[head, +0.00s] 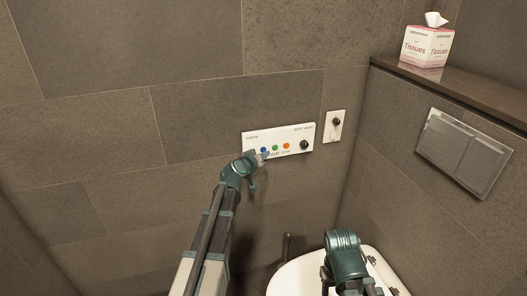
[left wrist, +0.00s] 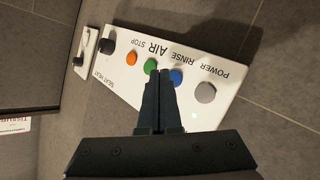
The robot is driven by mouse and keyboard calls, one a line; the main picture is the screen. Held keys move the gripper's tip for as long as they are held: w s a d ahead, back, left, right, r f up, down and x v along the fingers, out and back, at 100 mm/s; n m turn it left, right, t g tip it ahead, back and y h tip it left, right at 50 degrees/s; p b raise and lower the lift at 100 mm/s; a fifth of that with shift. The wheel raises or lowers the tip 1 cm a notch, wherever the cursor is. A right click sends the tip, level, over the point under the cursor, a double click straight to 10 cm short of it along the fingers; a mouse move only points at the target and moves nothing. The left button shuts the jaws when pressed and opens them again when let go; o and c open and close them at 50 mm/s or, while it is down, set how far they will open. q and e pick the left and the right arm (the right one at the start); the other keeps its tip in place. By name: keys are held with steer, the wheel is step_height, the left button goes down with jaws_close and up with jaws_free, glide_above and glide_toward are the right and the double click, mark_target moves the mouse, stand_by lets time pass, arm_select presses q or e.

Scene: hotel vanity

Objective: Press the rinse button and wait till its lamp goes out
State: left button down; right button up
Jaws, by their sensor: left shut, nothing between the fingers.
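A white control panel (head: 251,142) is fixed to the tiled wall. The left wrist view shows it upside down, with the blue button (left wrist: 176,77) by the RINSE label, the green button (left wrist: 150,66) by AIR and a grey button (left wrist: 205,92) by POWER. My left gripper (head: 261,158) is shut and empty, its fingers pointing at the panel. In the left wrist view its fingertips (left wrist: 160,73) appear between the blue and green buttons. I cannot tell whether they touch the panel. My right gripper's fingers do not show.
An orange button (head: 286,146) and a black knob (head: 304,145) are on the panel. A small white plate (head: 333,131) with a black knob is to its right. A toilet (head: 292,281) stands below, near my right arm. A tissue box (head: 427,46) sits on the ledge (head: 465,90).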

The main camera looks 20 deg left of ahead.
arm_select(q)
steer(key=shift+w+a, duration=0.25)
steer(key=shift+w, duration=0.1)
steer(key=shift+w+a, duration=0.25)
steer(key=shift+w, duration=0.05)
stand_by(0.8)
steer(key=shift+s+d, duration=0.1)
stand_by(0.4)
steer(key=shift+s+d, duration=0.35)
steer(key=shift+s, duration=0.2)
steer(key=s+d, duration=0.1)
steer(key=s, duration=0.1)
steer(key=s+d, duration=0.2)
steer(key=shift+s, duration=0.1)
stand_by(0.3)
steer(key=shift+a, duration=0.1)
stand_by(0.3)
